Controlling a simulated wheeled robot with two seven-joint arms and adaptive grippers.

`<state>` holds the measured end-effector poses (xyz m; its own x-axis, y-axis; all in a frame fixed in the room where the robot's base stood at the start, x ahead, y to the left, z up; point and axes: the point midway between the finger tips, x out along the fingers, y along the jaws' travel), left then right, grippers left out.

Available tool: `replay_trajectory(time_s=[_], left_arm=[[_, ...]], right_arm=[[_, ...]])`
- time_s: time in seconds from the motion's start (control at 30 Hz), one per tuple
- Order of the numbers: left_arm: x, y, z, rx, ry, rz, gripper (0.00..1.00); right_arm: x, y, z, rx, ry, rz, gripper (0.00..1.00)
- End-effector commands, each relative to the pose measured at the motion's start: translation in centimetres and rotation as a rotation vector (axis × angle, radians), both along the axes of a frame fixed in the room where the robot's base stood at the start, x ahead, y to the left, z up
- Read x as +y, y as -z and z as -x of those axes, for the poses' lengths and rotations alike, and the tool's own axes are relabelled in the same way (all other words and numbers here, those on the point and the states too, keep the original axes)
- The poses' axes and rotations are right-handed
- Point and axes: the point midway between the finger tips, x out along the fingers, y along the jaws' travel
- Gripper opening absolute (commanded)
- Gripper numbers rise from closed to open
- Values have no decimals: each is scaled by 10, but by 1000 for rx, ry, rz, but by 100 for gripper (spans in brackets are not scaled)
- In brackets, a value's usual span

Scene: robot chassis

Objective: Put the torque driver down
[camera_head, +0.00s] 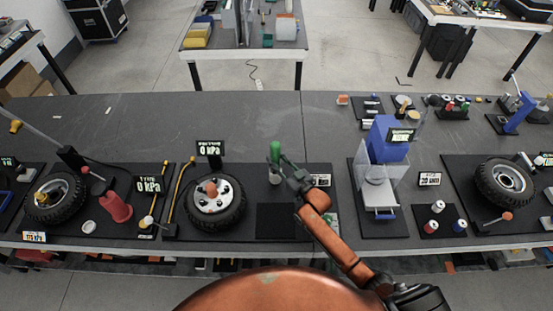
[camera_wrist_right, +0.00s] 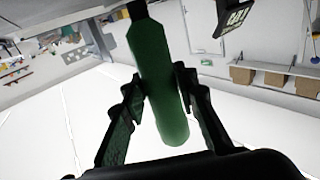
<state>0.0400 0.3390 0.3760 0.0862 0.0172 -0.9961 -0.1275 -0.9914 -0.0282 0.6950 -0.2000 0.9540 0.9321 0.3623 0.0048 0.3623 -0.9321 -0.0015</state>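The torque driver, with a green handle (camera_head: 275,152), is upright at the tips of my right gripper (camera_head: 287,172) in the head view, above the back part of a black mat. In the right wrist view the green handle (camera_wrist_right: 160,85) lies between the two dark fingers of the right gripper (camera_wrist_right: 163,82), which close on its sides. The driver's lower end is hard to make out in the head view, so I cannot tell whether it touches anything. My left gripper is not in view.
Left of my right arm a wheel (camera_head: 216,204) lies on the mat with a small "0 kPa" display (camera_head: 209,146) behind it. A bare dark pad (camera_head: 283,221) is at the mat's front. A blue press (camera_head: 386,142) stands to the right.

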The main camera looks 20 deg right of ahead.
Motion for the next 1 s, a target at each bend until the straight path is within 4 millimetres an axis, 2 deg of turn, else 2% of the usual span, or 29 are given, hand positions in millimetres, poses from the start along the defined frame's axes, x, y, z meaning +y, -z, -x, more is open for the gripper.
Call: replay_trajectory(time_s=[0.23,0.57,0.73,1.0], left_arm=[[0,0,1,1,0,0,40],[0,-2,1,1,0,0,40],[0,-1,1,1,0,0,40],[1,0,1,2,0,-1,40]], right_arm=[[0,0,0,1,0,0,44],[0,-3,0,1,0,0,44],[-9,0,21,3,1,1,44],[-29,0,74,4,1,1,44]])
